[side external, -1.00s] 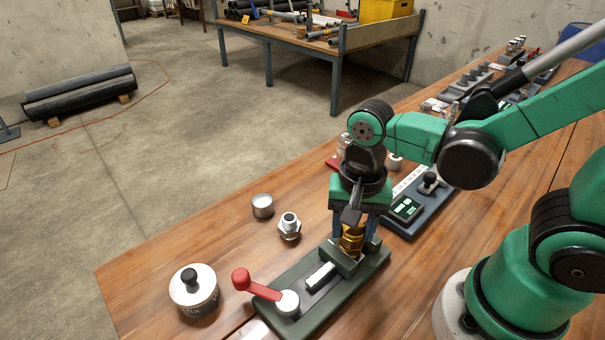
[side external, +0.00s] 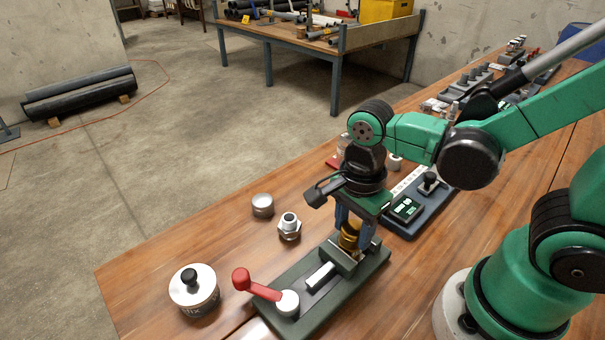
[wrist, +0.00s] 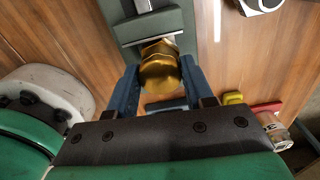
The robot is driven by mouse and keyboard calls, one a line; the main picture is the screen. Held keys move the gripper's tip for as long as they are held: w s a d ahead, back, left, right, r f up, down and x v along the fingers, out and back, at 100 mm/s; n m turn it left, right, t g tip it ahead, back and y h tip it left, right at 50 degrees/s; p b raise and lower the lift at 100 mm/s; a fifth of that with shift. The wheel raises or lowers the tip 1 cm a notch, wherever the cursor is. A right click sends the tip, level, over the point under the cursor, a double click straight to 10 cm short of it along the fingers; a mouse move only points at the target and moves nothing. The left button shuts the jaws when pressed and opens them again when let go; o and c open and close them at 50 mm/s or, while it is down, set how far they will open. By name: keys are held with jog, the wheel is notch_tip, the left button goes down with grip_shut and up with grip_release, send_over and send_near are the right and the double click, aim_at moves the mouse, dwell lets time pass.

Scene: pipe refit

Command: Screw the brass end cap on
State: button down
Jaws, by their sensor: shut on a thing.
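The brass end cap (wrist: 160,72) sits between the two blue fingers of my gripper (wrist: 158,85) in the wrist view. In the side external view my gripper (side external: 351,232) points down and is shut on the cap (side external: 349,237) at the far end of the dark green vise (side external: 329,289). Brass shows right at the vise jaws (side external: 347,256), below the fingers. The fingers partly hide the cap, and I cannot tell how far its thread is engaged. The vise's red-handled lever (side external: 258,286) is at its near left end.
A steel hex fitting (side external: 289,228), a grey round cap (side external: 263,206) and a lidded tin (side external: 194,289) stand on the table left of the vise. A dark device with a small display (side external: 407,209) lies just behind my gripper. The left table edge is close by.

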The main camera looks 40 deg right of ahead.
jog(key=m, duration=0.6)
jog(key=m, duration=0.6)
jog(key=c, duration=0.5)
grip_release()
jog(key=shift+c, duration=0.2)
